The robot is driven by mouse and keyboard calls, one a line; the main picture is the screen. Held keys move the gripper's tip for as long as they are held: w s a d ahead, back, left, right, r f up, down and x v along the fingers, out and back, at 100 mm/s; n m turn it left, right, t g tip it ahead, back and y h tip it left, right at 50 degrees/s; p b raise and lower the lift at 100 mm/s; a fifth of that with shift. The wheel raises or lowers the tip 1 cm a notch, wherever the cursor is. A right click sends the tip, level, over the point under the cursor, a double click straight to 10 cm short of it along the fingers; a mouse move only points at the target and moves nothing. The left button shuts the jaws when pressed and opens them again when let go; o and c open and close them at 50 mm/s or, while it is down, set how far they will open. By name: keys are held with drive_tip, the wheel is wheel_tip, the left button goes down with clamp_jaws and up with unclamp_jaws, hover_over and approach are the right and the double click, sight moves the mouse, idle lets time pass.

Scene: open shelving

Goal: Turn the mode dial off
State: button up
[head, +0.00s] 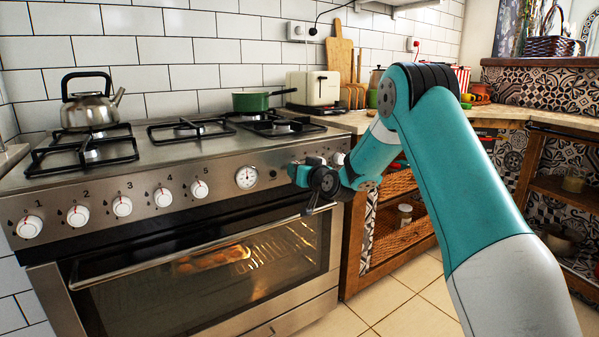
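The steel stove's front panel (225,187) carries a row of white knobs with red marks. Knobs 1 (29,227) to 5 (199,189) are on the left and middle, with a round gauge (246,177) to their right. At the right end of the panel a white knob (338,158) shows beside my arm. No label naming the mode dial is readable, and my wrist hides part of this end. My gripper (311,206) is in front of the panel's right end, by the oven door's top right. Its fingers are small and dark, and their opening is unclear.
The oven door handle (180,245) runs below the knobs; the oven is lit, with food inside. A kettle (89,103) and a green pan (251,101) stand on the hob. Wooden shelving (358,240) adjoins the stove on the right. Tiled floor (400,310) in front is clear.

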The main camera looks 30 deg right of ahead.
drive_tip(key=o, duration=0.9)
drive_tip(key=s+b, duration=0.1)
drive_tip(key=s, duration=0.4)
drive_tip(key=s+r+b, duration=0.1)
drive_tip(key=s, duration=0.5)
drive_tip(key=s+b, duration=0.1)
drive_tip(key=s, duration=0.5)
drive_tip(key=shift+s+a+r, duration=0.1)
drive_tip(key=shift+s+r, duration=0.05)
drive_tip(key=shift+r, duration=0.1)
drive_tip(key=shift+a, duration=0.1)
